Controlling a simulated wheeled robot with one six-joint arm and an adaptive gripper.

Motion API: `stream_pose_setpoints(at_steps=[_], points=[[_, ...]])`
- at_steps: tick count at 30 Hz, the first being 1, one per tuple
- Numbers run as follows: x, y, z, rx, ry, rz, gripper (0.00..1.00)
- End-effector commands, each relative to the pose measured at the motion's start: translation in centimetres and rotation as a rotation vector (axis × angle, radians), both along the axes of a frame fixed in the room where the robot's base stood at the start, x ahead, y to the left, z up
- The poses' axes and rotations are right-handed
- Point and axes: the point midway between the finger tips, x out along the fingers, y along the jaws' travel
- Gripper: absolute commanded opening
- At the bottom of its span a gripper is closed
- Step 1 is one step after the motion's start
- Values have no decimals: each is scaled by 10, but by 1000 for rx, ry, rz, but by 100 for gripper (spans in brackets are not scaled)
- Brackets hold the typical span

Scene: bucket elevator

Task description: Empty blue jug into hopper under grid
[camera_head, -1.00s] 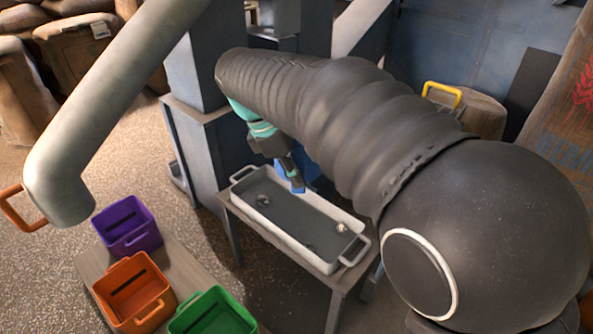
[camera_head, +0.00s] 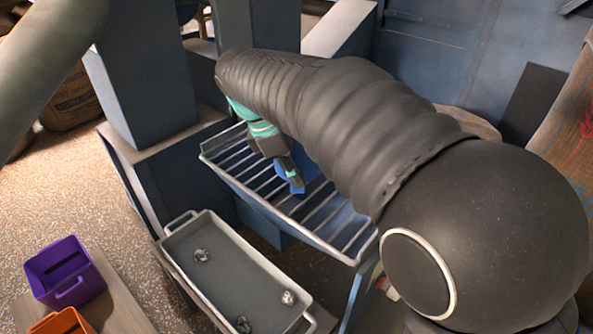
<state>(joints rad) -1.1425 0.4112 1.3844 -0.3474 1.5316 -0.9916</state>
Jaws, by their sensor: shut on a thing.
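My gripper (camera_head: 288,178) is shut on the blue jug (camera_head: 296,181), of which only a small part shows below the fingers. The rest of the jug is hidden behind my gripper and arm. My gripper and the jug are in front of the grid (camera_head: 262,182), a rack of parallel metal bars, and appear to be above it. The hopper (camera_head: 243,192) is the blue-grey metal trough under the grid. My arm covers the grid's right part. I cannot tell the jug's tilt or what is in it.
A grey tray (camera_head: 172,246) with several small grey lumps stands on a stand in front of the hopper. A purple bin (camera_head: 66,272) and an orange bin (camera_head: 62,322) are at the lower left. A blue-grey post (camera_head: 140,70) rises behind, left of the grid.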

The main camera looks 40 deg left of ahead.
Motion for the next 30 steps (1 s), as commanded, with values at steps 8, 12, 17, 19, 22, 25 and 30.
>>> stream_pose_setpoints(at_steps=[8,12,17,19,22,25,30], points=[[2,-1,10,103,65,-11,0],[1,2,16,201,131,-11,0],[0,3,20,321,216,-10,0],[0,4,22,372,250,-9,0],[-2,6,21,434,294,-7,0],[-3,7,21,476,324,-5,0],[-4,9,21,525,358,-4,0]])
